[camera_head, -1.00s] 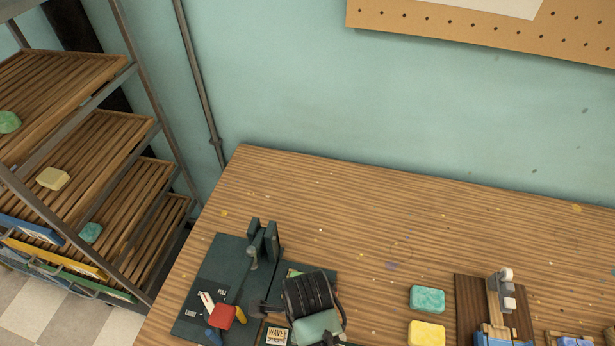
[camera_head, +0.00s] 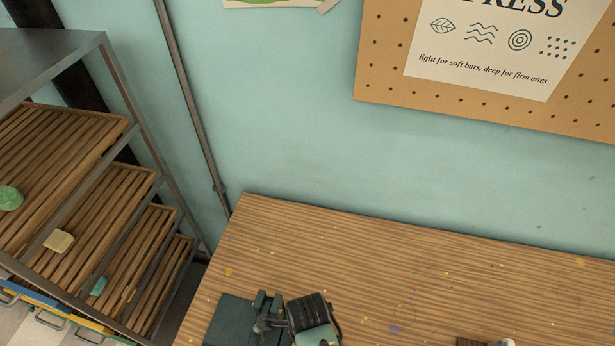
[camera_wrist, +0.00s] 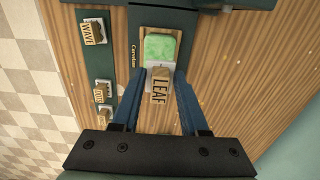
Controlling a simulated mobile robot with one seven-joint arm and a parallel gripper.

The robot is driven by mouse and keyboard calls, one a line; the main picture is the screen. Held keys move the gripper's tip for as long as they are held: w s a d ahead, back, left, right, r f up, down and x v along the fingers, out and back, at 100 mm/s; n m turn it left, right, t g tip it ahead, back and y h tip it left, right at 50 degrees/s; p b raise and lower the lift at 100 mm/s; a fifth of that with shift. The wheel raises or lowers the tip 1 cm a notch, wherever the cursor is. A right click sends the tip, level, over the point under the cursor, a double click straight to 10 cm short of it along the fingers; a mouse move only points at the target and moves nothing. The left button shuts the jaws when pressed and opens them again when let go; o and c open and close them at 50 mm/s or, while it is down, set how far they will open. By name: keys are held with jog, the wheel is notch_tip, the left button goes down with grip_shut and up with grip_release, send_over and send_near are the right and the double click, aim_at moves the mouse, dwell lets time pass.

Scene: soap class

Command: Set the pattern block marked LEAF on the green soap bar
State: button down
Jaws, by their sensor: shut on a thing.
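The block marked LEAF (camera_wrist: 160,86) is light wood with dark letters, between the two blue fingers of my gripper (camera_wrist: 158,78), which is shut on it. The green soap bar (camera_wrist: 160,46) lies just beyond the block in the wrist view, on a pale base. The block appears at the near edge of the soap; whether they touch, and the height between them, I cannot tell.
Left in the wrist view, a dark green strip holds a block marked WAVE (camera_wrist: 94,31) and other small blocks (camera_wrist: 103,93). The wooden workbench (camera_head: 400,270) is mostly clear toward the wall. A slatted rack (camera_head: 70,190) with soaps stands left. A pegboard (camera_head: 380,75) hangs above.

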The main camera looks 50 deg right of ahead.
notch_tip(320, 180, down, 2)
jog(key=shift+s+a+f+b, duration=0.1)
jog(key=shift+b, duration=0.9)
notch_tip(320, 180, down, 2)
jog(key=b, duration=0.2)
jog(key=shift+f+b, duration=0.15)
jog(key=shift+b, duration=0.15)
jog(key=shift+f, duration=0.55)
jog(key=shift+f, duration=0.55)
dwell(1.0)
grip_release()
dwell(0.5)
